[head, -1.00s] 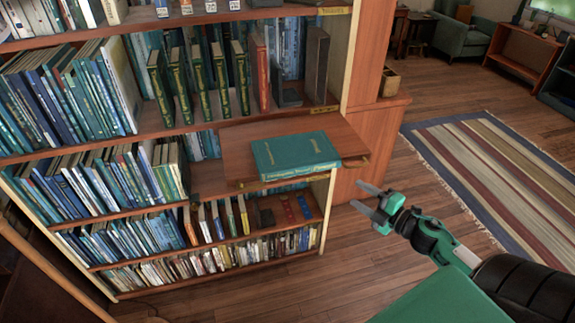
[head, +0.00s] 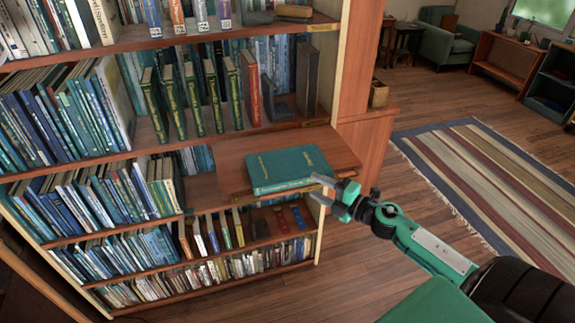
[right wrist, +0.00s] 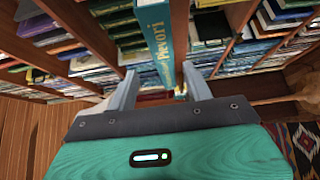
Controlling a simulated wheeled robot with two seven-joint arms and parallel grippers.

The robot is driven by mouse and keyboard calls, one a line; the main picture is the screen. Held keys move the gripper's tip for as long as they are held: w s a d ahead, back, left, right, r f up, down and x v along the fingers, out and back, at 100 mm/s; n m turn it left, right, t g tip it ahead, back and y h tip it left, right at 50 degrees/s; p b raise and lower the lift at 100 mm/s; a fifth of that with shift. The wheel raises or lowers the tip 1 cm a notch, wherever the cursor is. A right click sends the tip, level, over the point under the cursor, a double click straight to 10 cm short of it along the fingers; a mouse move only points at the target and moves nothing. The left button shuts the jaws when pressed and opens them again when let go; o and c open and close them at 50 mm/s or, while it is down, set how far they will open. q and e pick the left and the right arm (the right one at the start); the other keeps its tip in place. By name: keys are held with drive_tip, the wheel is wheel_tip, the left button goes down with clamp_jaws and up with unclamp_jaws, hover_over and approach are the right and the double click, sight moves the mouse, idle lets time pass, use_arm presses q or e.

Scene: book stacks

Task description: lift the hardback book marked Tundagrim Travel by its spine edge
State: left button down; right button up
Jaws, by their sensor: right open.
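A teal hardback book (head: 287,168) lies flat on a wooden pull-out shelf (head: 233,152), its lettered spine facing the front edge. The lettering is too small to read in the head view. My right gripper (head: 320,189) is open at the book's right front corner, one finger level with the spine and the other lower. In the right wrist view the teal spine (right wrist: 157,42) shows between the two open fingers (right wrist: 160,88), with part of a title like "Pievori" legible. I cannot tell whether a finger touches the book. My left gripper is out of view.
The bookcase (head: 130,154) holds rows of upright books above, below and left of the pull-out shelf. Green-spined books (head: 191,100) stand just behind it. Open wooden floor (head: 360,270) and a striped rug (head: 480,165) lie to the right.

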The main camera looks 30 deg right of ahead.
sight(303, 182)
drive_tip(key=shift+p+x, duration=1)
drive_tip(key=shift+x, duration=1.1)
drive_tip(key=shift+w+a+f, duration=0.3)
drive_tip(key=shift+w+f, duration=0.05)
drive_tip(key=shift+w, duration=0.25)
drive_tip(key=shift+r, duration=0.1)
clamp_jaws()
